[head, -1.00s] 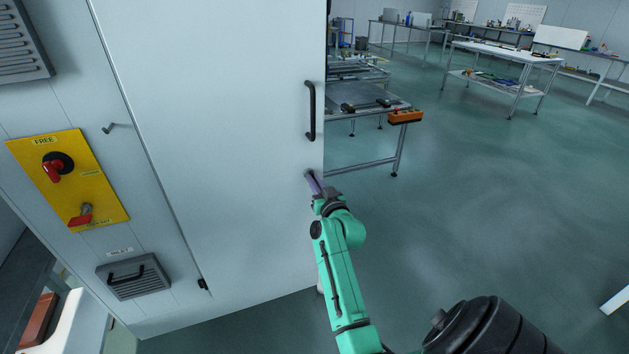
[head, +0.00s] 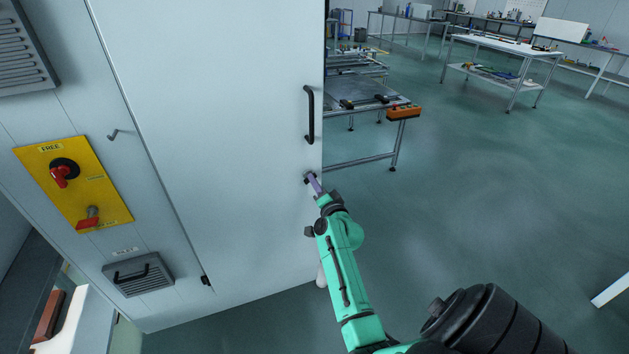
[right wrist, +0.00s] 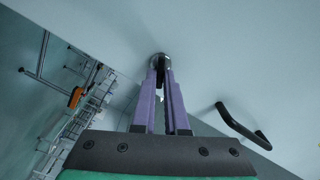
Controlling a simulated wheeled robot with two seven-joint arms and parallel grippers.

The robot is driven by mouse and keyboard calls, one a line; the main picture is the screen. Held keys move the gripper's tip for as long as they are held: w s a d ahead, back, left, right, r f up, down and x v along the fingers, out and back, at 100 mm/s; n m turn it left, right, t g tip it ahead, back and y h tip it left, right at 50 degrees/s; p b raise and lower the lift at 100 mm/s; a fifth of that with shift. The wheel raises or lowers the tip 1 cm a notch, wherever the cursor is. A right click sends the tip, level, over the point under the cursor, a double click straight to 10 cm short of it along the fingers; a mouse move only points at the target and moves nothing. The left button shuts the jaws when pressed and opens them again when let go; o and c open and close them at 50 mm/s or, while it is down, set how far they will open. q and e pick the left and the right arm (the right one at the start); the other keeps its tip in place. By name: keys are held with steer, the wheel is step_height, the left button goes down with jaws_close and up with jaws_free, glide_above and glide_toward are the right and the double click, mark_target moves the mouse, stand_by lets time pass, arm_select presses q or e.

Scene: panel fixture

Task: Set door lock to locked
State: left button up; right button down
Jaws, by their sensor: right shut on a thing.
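The white door (head: 230,130) stands closed in the cabinet front, with a black handle (head: 310,114) near its right edge. Below the handle is the small door lock (head: 309,178), mostly covered by my fingers in the head view. In the right wrist view, the lock (right wrist: 159,58) is a round metal piece with a dark part reaching down between my fingers. My right gripper (head: 315,185) is at the lock, its purple fingers (right wrist: 161,75) shut on that dark part. The lock's exact angle is hard to tell. My left gripper is not in view.
A yellow panel (head: 73,184) with red switches is on the cabinet left of the door. A grey vent (head: 138,273) sits below it. A metal table (head: 375,102) with an orange box (head: 403,113) stands behind the door's right edge.

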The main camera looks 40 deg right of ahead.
steer(key=m+p, duration=0.1)
steer(key=m, duration=0.4)
steer(key=shift+f+m, duration=0.1)
steer(key=shift+m, duration=0.3)
stand_by(0.4)
steer(key=c, duration=0.9)
jaws_free()
steer(key=shift+c, duration=0.2)
steer(key=p+v, duration=0.1)
steer(key=v, duration=1.3)
steer(key=shift+s, duration=0.2)
